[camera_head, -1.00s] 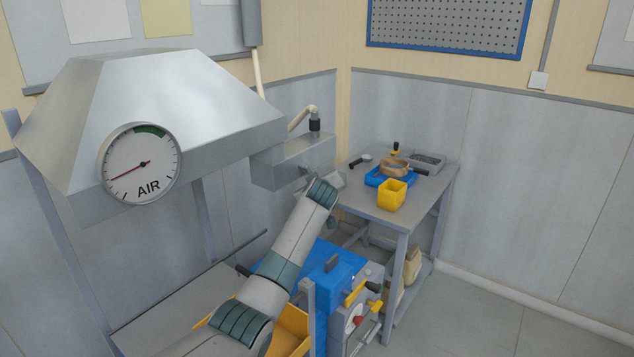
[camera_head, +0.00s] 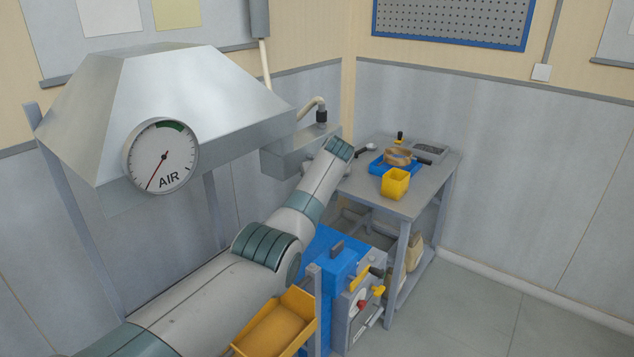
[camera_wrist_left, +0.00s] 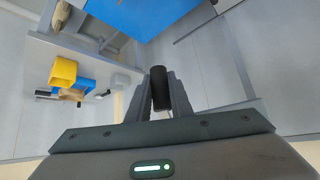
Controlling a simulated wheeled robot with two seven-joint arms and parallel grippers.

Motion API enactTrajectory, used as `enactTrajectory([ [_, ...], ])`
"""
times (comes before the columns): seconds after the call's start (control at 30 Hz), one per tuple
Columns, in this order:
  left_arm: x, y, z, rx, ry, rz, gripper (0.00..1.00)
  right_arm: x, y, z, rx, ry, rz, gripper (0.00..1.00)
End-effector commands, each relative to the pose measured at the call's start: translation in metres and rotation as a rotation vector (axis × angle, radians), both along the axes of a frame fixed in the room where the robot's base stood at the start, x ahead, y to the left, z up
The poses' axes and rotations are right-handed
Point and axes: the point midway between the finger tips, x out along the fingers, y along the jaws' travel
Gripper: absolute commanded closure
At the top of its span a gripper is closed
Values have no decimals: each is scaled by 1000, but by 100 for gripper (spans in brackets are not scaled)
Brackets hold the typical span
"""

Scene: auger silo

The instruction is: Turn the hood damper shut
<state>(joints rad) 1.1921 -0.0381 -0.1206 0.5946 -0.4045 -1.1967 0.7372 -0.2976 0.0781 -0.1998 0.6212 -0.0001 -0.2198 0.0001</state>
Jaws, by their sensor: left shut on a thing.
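The silver hood (camera_head: 150,90) stands at the left in the head view, with a round AIR gauge (camera_head: 160,156) on its front. The gauge's red needle points down and slightly left, away from the green band at the top. A grey box (camera_head: 290,158) joins the hood's right end. My left arm reaches toward this box, and its wrist hides the gripper there. In the left wrist view my left gripper (camera_wrist_left: 160,95) is shut on a black cylindrical handle (camera_wrist_left: 160,82). How the handle joins the damper is hidden. My right gripper is not in view.
A blue machine (camera_head: 335,270) with yellow and red knobs stands below my arm, beside a yellow tray (camera_head: 275,328). A grey table (camera_head: 420,205) at the right holds a yellow cup (camera_head: 395,183) and a blue tray (camera_head: 378,168). The floor at the right is clear.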

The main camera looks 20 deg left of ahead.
Motion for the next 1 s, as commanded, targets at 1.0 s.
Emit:
enactTrajectory([
  [1.0, -4, -3, 5, 5, 3, -3, 62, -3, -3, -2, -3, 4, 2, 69],
])
